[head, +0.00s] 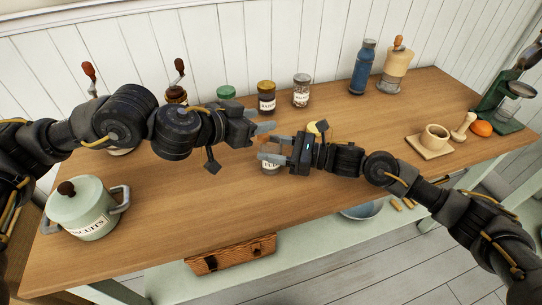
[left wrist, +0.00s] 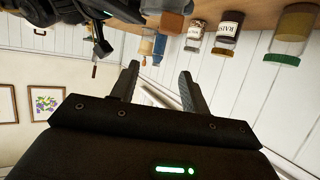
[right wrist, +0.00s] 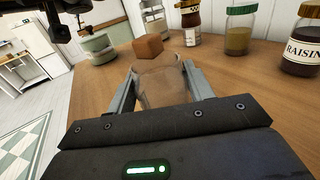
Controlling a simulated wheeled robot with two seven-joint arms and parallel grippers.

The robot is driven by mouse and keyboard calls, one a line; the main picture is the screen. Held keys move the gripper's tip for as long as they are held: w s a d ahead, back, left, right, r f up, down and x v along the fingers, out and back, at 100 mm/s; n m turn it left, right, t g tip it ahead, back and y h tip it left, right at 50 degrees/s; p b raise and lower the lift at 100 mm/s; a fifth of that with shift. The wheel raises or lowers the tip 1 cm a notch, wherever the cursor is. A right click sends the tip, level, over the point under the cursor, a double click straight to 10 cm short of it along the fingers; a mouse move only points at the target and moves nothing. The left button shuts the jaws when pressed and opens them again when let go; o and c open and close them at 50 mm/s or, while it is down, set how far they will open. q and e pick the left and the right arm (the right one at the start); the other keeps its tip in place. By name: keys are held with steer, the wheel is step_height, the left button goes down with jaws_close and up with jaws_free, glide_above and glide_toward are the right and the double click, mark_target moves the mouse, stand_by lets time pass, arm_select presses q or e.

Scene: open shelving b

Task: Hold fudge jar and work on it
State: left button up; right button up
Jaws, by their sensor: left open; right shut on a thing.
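The fudge jar (head: 270,168) is clear glass with a pale label and stands near the middle of the table. My right gripper (head: 271,149) is shut on it from the right. In the right wrist view the jar (right wrist: 160,85) is between the two fingers, with a brown block (right wrist: 148,48) showing at its top. I cannot tell whether the block is in the jar or on it. My left gripper (head: 263,132) is open and empty, just above and behind the jar. Its open fingers (left wrist: 158,85) also show in the left wrist view with nothing between them.
Behind stand a green-lidded jar (head: 226,92), a dark labelled jar (head: 266,99) and a glass jar (head: 301,92). A blue bottle (head: 362,70) and wooden mill (head: 396,68) are back right. A biscuit pot (head: 90,211) stands front left. The front middle is clear.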

arm_select(q)
steer(key=v, duration=0.7)
steer(key=shift+s+a, duration=0.15)
stand_by(1.0)
